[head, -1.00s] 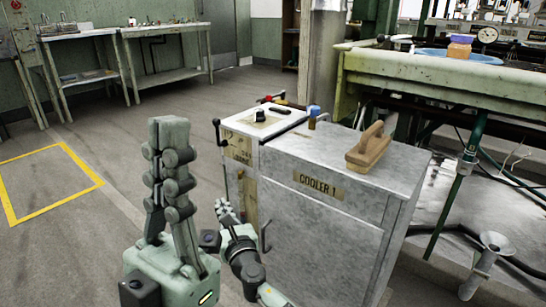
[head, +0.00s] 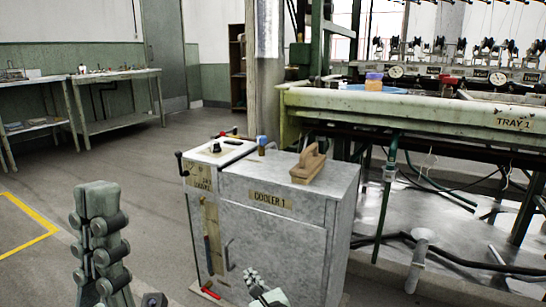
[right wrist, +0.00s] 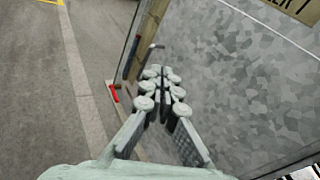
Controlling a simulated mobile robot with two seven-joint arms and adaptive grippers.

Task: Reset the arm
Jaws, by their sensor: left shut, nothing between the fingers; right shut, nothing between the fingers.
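My left gripper (head: 98,192) stands upright at the lower left of the head view. Its pale green fingers are together and hold nothing. My right gripper (head: 249,275) shows low in the head view, in front of the grey cabinet labelled COOLER 1 (head: 285,228). In the right wrist view my right gripper (right wrist: 161,72) has its fingertips together and empty. The cooler's front (right wrist: 240,75) fills the right side of that view. I cannot tell the exact gap between fingertips and cooler.
A wooden-handled block (head: 308,164) and a small blue-capped bottle (head: 262,145) stand on the cooler. A long basin marked TRAY 1 (head: 440,112) lies behind right. A red-ended item (head: 211,293) is by the cooler's foot. Floor (head: 110,165) at left is clear.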

